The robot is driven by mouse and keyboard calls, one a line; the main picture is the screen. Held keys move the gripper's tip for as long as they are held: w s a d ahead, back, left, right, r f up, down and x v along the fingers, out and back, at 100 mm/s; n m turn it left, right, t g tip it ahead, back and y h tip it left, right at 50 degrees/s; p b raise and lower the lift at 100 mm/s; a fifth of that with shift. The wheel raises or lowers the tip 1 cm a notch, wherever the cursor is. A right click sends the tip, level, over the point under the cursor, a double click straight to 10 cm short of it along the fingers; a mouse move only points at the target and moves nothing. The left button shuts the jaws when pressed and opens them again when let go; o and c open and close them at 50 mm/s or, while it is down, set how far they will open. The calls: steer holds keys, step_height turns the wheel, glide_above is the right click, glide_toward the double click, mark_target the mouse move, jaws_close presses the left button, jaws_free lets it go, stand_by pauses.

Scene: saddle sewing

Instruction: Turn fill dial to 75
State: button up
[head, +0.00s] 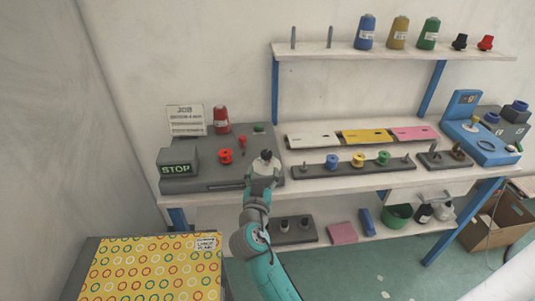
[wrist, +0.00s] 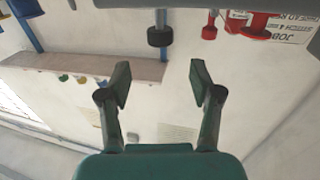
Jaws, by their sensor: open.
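A grey machine (head: 210,178) with a green STOP display (head: 178,169) stands at the left of the bench. No dial with a readable number shows, so I cannot tell for certain which part is the fill dial. A black knob on a grey post (wrist: 160,37) is in the wrist view, which looks upside down. It lies ahead of the gap between my fingers, apart from them. My gripper (wrist: 159,84) is open and empty. In the head view my gripper (head: 264,168) is over the machine's right end and hides part of it; a dark tip shows just beyond.
A red bobbin (head: 225,156) and a red knob (head: 242,140) stand left of my gripper. A red cone (head: 221,121) and a JOB card (head: 186,120) are behind. A bobbin rack (head: 345,168) lies to the right. A shelf (head: 390,50) holds thread cones above.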

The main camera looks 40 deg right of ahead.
mark_target(266, 157)
steer(key=x, duration=0.9)
steer(key=shift+w+d, duration=0.2)
steer(key=shift+w, duration=0.05)
steer(key=c, duration=1.2)
